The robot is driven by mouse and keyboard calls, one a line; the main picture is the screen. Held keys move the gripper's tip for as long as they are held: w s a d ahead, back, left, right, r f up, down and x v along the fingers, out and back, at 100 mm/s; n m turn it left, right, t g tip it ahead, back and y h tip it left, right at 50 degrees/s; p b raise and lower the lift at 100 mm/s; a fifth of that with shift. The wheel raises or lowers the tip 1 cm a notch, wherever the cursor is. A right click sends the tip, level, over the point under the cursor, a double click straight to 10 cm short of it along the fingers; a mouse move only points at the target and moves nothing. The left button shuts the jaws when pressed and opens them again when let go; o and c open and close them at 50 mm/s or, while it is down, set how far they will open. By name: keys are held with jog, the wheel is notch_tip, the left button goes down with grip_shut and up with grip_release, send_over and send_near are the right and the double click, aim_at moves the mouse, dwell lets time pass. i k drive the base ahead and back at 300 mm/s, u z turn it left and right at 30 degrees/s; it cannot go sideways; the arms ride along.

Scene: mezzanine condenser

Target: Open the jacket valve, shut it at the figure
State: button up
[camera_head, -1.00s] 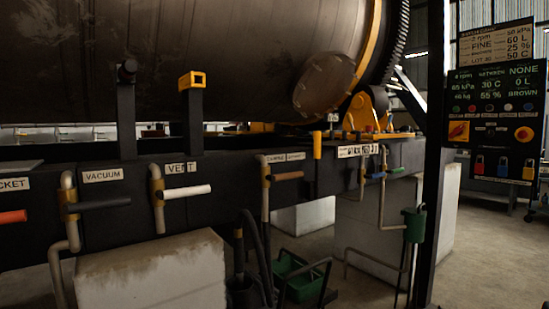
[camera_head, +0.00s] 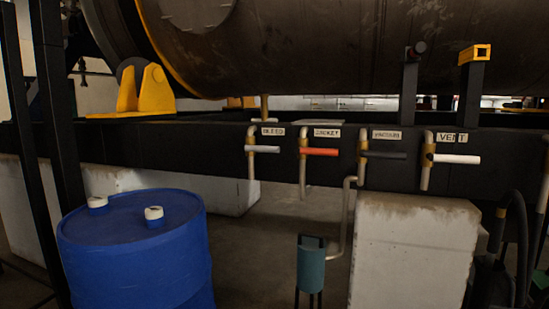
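The jacket valve has a red-orange handle (camera_head: 320,152) that lies level, pointing right from its pale pipe (camera_head: 302,165) with a brass-coloured body. A white JACKET label (camera_head: 327,133) sits just above it on the dark beam. To its left is the BLEED valve with a pale handle (camera_head: 264,149). To its right are the VACUUM valve with a dark handle (camera_head: 385,155) and the VENT valve with a white handle (camera_head: 458,159). The figure board is not in view now. My gripper is not in view.
A blue drum (camera_head: 135,255) with two white-capped bungs stands at lower left. A teal pot (camera_head: 311,268) stands below the valves. A concrete block (camera_head: 410,250) is at right, with dark hoses (camera_head: 515,240) beside it. A large dark cylinder (camera_head: 290,50) lies above.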

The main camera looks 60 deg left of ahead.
aim_at(301, 150)
jog(key=u, duration=1.05)
jog(key=i, duration=0.1)
jog(key=u, duration=1.4)
